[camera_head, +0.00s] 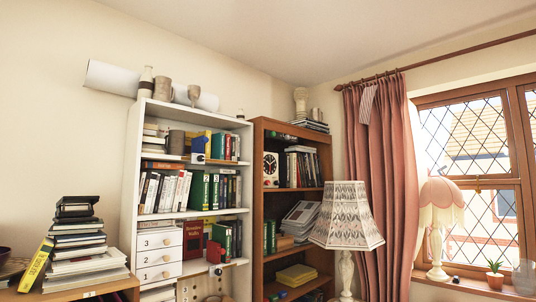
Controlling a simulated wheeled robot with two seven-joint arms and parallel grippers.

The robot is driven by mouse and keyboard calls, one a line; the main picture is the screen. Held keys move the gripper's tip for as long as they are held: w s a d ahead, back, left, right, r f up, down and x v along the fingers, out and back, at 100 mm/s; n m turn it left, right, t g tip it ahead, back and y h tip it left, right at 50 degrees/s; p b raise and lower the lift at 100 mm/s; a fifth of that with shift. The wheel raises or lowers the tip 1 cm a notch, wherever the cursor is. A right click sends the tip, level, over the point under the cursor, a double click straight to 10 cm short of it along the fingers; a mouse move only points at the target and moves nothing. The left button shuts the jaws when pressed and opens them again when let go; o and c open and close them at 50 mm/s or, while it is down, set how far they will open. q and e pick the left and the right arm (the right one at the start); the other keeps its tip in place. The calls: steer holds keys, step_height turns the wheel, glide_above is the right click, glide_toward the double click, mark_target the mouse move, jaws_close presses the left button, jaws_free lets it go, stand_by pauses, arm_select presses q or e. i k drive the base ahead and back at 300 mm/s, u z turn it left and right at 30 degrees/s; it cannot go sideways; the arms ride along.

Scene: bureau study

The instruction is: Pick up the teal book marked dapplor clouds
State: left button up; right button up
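I cannot make out a teal book marked dapplor clouds; spine lettering is too small to read at this distance. Dark green books (200,190) stand on the middle shelf of the white bookcase (131,170), with one more dark green book (222,238) on the shelf below. Other green books (269,238) stand in the brown bookcase (257,180). Whether any of these is the teal one I cannot tell. Neither of my grippers is in view.
A stack of books (82,262) sits on a wooden surface at the lower left, with a yellow book (35,266) leaning on it. A patterned lamp (346,215) stands before the brown bookcase. A pink lamp (440,203) and potted plant (495,277) are by the window.

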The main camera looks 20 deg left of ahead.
mark_target(217, 140)
steer(key=z, duration=0.1)
steer(key=i, duration=1.3)
steer(key=u, duration=0.85)
steer(key=i, duration=1.2)
steer(key=u, duration=0.85)
